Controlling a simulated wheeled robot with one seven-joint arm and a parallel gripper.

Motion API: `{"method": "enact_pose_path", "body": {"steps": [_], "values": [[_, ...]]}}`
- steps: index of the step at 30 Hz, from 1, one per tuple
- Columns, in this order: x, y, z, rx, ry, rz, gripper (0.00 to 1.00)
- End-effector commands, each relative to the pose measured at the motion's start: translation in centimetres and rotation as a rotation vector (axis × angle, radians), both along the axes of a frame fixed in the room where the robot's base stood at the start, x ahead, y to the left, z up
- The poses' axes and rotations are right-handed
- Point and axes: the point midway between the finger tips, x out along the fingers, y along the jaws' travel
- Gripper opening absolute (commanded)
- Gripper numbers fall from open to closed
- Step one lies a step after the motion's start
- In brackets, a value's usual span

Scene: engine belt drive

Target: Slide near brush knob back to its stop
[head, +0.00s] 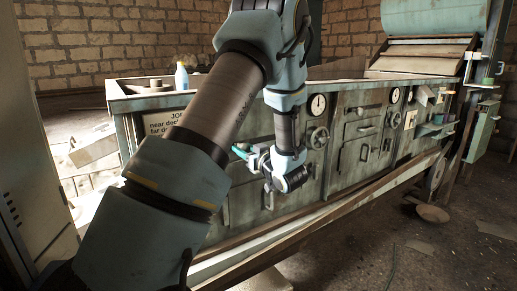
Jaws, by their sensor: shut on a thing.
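My gripper (250,157) is at the front face of the long grey-green machine (343,120), left of the middle. It is shut on a small teal-green piece (239,152), which I take to be the near brush knob. The piece sticks out to the left of the fingers. Its base, its slot and its stop are hidden or too small to make out. My forearm hides part of the panel to the left of the gripper.
A round gauge (318,104) and a handwheel (318,138) sit on the panel right of my wrist. A long wooden rail (330,208) runs along the machine's foot. A white bottle (182,77) stands on top, above a paper sign (165,122). The floor at right is mostly open.

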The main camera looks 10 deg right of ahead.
Motion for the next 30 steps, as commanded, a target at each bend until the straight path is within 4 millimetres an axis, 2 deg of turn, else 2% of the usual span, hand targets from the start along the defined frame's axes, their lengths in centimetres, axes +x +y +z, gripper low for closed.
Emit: {"method": "enact_pose_path", "body": {"steps": [6,18,19,26,30], "values": [[-0.9,1.7,-0.1,0.000,0.001,0.000,0.00],[-1.1,2.3,-0.1,0.002,0.003,0.007,0.00],[-1.1,2.3,-0.1,0.003,0.003,0.008,0.50],[-1.0,2.2,-0.1,0.001,0.002,0.004,0.76],[-1.0,2.1,-0.1,0.001,0.000,0.002,0.76]]}}
